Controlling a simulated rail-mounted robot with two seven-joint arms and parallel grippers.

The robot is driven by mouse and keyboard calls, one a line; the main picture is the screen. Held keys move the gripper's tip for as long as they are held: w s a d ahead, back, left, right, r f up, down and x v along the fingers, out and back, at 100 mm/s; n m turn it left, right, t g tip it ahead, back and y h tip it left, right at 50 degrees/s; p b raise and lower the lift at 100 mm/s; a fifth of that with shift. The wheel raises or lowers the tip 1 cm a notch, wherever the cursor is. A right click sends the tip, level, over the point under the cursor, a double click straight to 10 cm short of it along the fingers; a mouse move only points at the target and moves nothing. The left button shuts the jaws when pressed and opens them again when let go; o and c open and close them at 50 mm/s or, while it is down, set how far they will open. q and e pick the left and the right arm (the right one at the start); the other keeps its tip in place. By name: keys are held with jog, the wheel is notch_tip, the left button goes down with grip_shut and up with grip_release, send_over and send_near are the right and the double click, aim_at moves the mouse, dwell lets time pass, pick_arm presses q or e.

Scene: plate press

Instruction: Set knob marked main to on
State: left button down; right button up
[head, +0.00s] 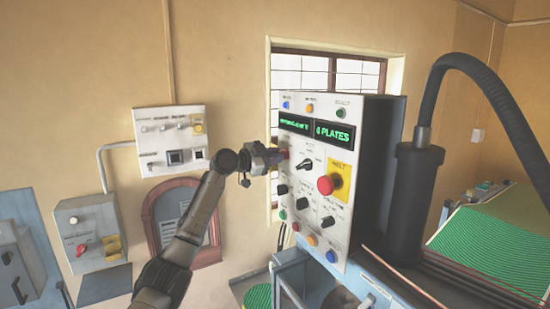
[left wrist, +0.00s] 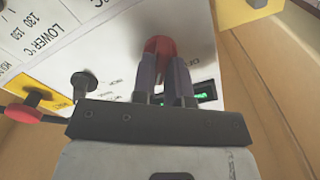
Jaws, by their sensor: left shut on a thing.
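The control panel (head: 310,225) is a pale box face with several knobs, buttons and two green displays. A red knob (left wrist: 160,46) is between the two fingers of my left gripper (left wrist: 166,72) in the left wrist view. In the head view my left gripper (head: 274,157) is at the panel's upper left edge, shut on this knob, which is mostly hidden behind it. The label beside the knob is too blurred or covered to read, and I cannot tell its setting. My right gripper is not in view.
A large red button (head: 325,185) on a yellow plate and a black knob (head: 305,164) are close to the right of my gripper. A thick black hose (head: 480,75) arches on the right. A wall box (head: 171,140) hangs left.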

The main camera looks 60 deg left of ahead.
pick_arm(q)
jog(key=shift+r, duration=0.15)
jog(key=c, duration=1.1)
grip_release()
jog(key=shift+c, duration=0.2)
jog(key=s+b, duration=0.7)
jog(key=s, duration=0.7)
jog(key=shift+a, duration=0.4)
jog(key=shift+w, duration=0.1)
